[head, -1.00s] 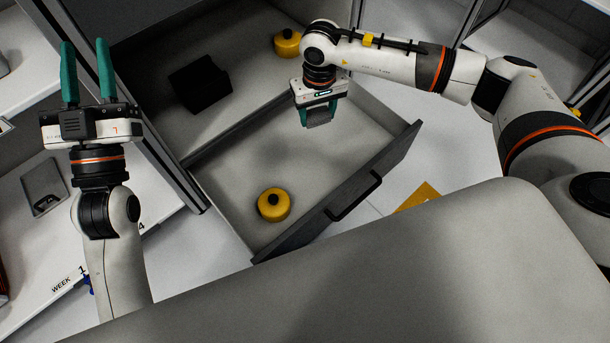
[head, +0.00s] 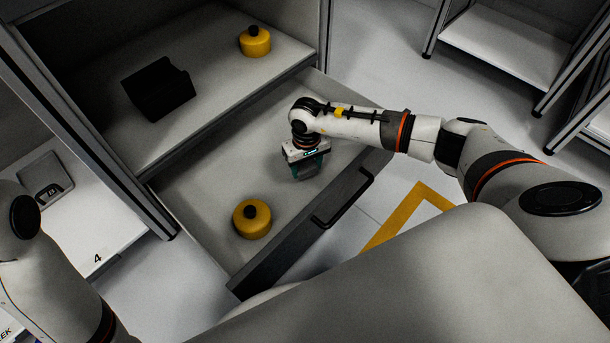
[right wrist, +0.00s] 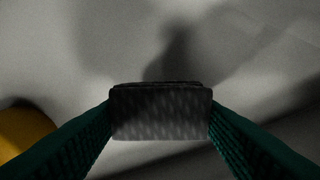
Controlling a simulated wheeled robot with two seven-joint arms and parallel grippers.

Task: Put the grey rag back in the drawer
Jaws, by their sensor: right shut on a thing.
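The grey rag (right wrist: 160,112) is a small folded dark-grey block in the right wrist view, between the green fingers of my right gripper (right wrist: 160,115). In the head view my right gripper (head: 308,172) points down inside the open drawer (head: 190,190), and little of the rag shows there. I cannot tell whether the rag touches the drawer floor. The drawer is pulled out and has a dark front with a black handle (head: 342,200). My left gripper is out of the head view; only part of that arm shows at the left edge.
A yellow round object with a black knob (head: 252,219) stands in the drawer near its front left. A black block (head: 158,90) and a second yellow object (head: 255,41) sit on the shelf above. A grey device (head: 46,182) lies on the left surface. The drawer floor beside my gripper is mostly clear.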

